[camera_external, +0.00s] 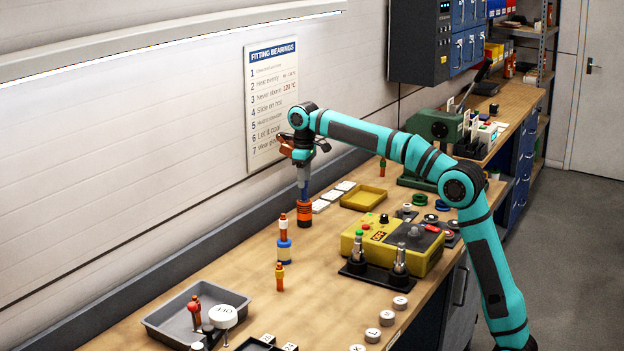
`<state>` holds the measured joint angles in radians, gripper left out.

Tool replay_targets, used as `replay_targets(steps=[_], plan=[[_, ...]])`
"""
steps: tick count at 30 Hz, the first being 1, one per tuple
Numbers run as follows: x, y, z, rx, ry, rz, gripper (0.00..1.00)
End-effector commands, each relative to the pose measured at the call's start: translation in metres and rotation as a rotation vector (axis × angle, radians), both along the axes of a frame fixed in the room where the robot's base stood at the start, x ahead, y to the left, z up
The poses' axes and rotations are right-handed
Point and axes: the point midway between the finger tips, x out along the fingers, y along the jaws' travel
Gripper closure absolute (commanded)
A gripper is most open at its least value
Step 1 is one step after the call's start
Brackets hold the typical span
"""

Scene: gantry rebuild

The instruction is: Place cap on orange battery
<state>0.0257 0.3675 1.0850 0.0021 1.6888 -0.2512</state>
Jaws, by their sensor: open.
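An orange cylinder with dark bands (304,214), which looks like the orange battery, stands upright on the bench near the wall. My gripper (304,194) points down directly above it, with its fingertips at or just over the cylinder's top. The jaws are open; the gap between them is too small to see here. I cannot tell whether a cap sits on the cylinder, as the fingers cover its top. A blue and white cylinder (284,249) with an orange and white piece (283,228) above it stands to the front left. Which piece is the cap is unclear.
A yellow control box (390,247) stands to the right. A shallow yellow tray (364,197) lies behind it. A grey tray (170,325) with small parts is front left. A small orange peg (280,277) stands mid-bench. Bench is clear between the pegs and grey tray.

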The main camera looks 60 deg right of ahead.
Motion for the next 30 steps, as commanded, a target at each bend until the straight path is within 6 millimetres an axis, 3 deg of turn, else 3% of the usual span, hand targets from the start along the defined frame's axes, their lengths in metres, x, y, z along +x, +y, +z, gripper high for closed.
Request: replay_targets(steps=[6,13,30], plan=[[0.001,0.000,0.044,0.000,-0.002,0.000,0.52],[0.001,0.000,0.079,0.001,0.000,0.000,0.52],[-0.007,0.000,0.101,0.001,-0.025,-0.004,0.52]])
